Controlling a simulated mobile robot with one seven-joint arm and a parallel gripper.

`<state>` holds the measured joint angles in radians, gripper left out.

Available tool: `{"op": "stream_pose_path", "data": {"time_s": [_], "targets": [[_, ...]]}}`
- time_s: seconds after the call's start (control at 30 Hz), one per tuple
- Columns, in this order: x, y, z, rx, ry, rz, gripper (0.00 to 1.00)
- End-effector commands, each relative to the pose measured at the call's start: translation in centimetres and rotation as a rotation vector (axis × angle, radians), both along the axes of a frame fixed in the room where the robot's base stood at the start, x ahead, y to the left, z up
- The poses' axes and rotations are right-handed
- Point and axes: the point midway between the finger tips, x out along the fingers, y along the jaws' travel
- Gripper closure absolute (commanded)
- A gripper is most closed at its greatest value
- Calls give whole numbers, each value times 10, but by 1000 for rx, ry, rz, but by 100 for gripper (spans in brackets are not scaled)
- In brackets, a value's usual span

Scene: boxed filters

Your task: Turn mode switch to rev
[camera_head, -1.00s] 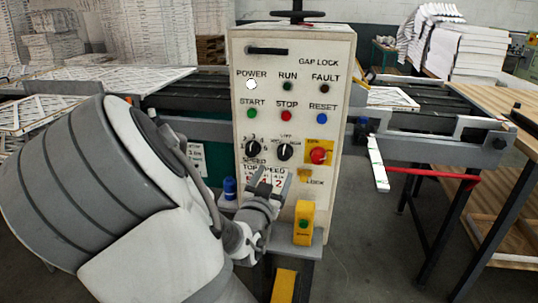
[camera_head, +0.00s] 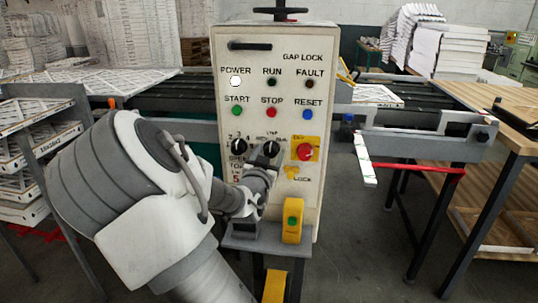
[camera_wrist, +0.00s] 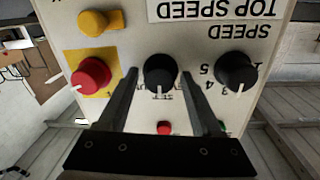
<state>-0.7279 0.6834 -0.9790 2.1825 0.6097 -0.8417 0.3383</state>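The mode switch (camera_head: 271,148) is a black round knob on the cream control panel (camera_head: 225,60), right of the speed knob (camera_head: 238,147). In the wrist view, which shows the panel upside down, the mode switch (camera_wrist: 159,72) sits between my two fingers. Its white pointer mark faces down there, toward the middle label, which is hard to read. My gripper (camera_head: 262,165) is just in front of the switch in the head view, partly covering it. In the wrist view my gripper (camera_wrist: 158,76) is open, one finger on each side; no contact is clear.
The red emergency knob (camera_head: 305,152) on its yellow plate is close to the right. The yellow lock tab (camera_head: 291,170) is below it. The start button (camera_head: 237,111), stop button (camera_head: 271,112) and reset button (camera_head: 308,114) are above. A yellow box (camera_head: 293,220) stands below.

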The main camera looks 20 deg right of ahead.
Motion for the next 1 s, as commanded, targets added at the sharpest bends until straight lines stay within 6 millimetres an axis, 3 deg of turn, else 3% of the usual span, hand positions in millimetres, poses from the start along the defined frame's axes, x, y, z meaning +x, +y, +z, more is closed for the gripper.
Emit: {"op": "stream_pose_path", "data": {"time_s": [0.03,0.33,0.67,1.0], "targets": [[0,0,0,0,0,0,45],[0,0,0,0,0,0,99],[0,0,1,-26,17,0,100],[-1,0,2,-201,136,-1,100]]}}
